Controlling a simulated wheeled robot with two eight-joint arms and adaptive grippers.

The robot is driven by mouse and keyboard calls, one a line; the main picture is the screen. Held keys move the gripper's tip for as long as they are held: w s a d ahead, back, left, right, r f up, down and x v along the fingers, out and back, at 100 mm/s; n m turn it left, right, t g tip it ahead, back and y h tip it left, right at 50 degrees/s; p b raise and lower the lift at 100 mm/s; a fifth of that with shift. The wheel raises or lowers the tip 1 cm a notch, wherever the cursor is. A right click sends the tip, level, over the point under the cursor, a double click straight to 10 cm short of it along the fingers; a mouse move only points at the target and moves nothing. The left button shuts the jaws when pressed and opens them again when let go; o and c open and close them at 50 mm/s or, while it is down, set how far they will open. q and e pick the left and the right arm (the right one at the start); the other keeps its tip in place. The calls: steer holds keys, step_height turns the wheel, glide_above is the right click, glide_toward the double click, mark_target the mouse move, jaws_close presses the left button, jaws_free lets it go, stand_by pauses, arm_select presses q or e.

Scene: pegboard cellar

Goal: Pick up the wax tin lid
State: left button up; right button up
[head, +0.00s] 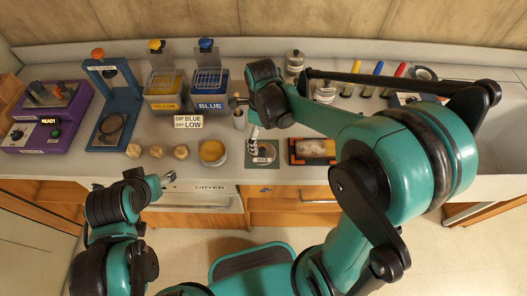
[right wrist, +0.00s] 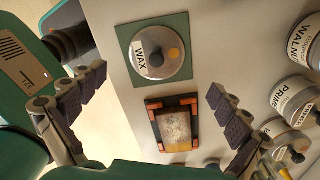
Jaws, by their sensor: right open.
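The wax tin lid (right wrist: 158,52) is a round silver disc with a dark knob and a WAX label. It lies flat on a green square mat (right wrist: 182,20), and in the head view it shows at the front of the bench (head: 263,156). My right gripper (right wrist: 158,84) is open and empty, its fingers spread wide above the bench near the lid. In the head view that gripper (head: 253,140) partly covers the mat. An open round tin of yellowish wax (head: 212,152) stands left of the mat. My left gripper (head: 168,180) is low at the bench's front edge, its jaws unclear.
A dark tray with orange corners holding a pale block (head: 314,148) lies right of the mat. Several small cans (right wrist: 297,98) stand behind it. A DIP BLUE sign (head: 189,122), yellow bin (head: 166,92) and blue bin (head: 209,90) stand at left. Several wooden knobs (head: 157,152) line the front.

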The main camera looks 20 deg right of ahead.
mark_target(262, 150)
steer(key=f+b, duration=0.1)
steer(key=f, duration=0.2)
steer(key=f+b, duration=0.2)
steer(key=f, duration=0.2)
steer(key=shift+s+a+f, duration=0.1)
steer(key=shift+s, duration=0.1)
steer(key=c, duration=0.4)
steer(key=shift+s, duration=0.1)
jaws_close()
